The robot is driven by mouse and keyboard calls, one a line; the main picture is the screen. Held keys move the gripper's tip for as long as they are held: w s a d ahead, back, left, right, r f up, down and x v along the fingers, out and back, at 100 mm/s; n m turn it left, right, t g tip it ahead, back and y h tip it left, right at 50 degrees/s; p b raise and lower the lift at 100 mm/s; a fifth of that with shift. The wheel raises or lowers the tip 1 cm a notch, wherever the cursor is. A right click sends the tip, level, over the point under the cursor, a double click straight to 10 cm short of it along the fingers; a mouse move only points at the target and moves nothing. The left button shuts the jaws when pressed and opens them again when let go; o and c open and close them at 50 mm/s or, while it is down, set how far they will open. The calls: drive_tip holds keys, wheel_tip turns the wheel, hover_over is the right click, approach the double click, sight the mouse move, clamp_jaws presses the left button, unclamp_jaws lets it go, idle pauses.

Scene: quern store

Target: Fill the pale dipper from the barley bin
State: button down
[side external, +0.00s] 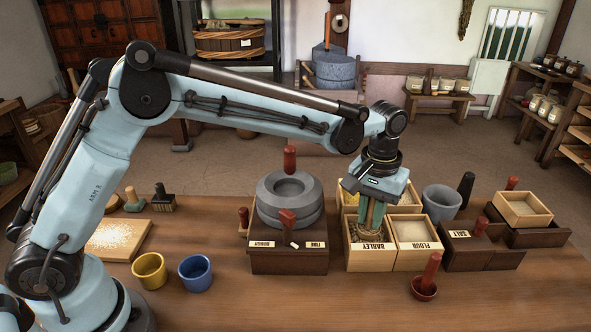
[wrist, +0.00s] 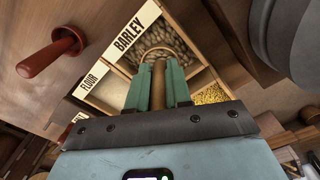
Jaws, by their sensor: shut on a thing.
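The barley bin (side external: 370,262) is a pale wooden compartment with a BARLEY label, near the middle of the bench. In the wrist view its label (wrist: 136,30) stands beside brownish grain (wrist: 165,38). My gripper (side external: 371,219) points down over this bin, its green fingers shut on the upright tan handle of the pale dipper (side external: 375,236). In the wrist view my gripper (wrist: 158,70) has the dipper's handle (wrist: 158,88) between its fingers. The dipper's curved rim shows at the grain. How full its bowl is, and how deep it sits, is hidden.
The flour bin (side external: 418,258) adjoins on the right. A grey stone quern (side external: 289,212) stands close on the left. A grey tub (side external: 441,202) is behind right, a red-handled scoop (side external: 425,285) in front. Yellow (side external: 149,271) and blue (side external: 195,273) cups stand front left.

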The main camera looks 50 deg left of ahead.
drive_tip(key=shift+r, duration=2.55)
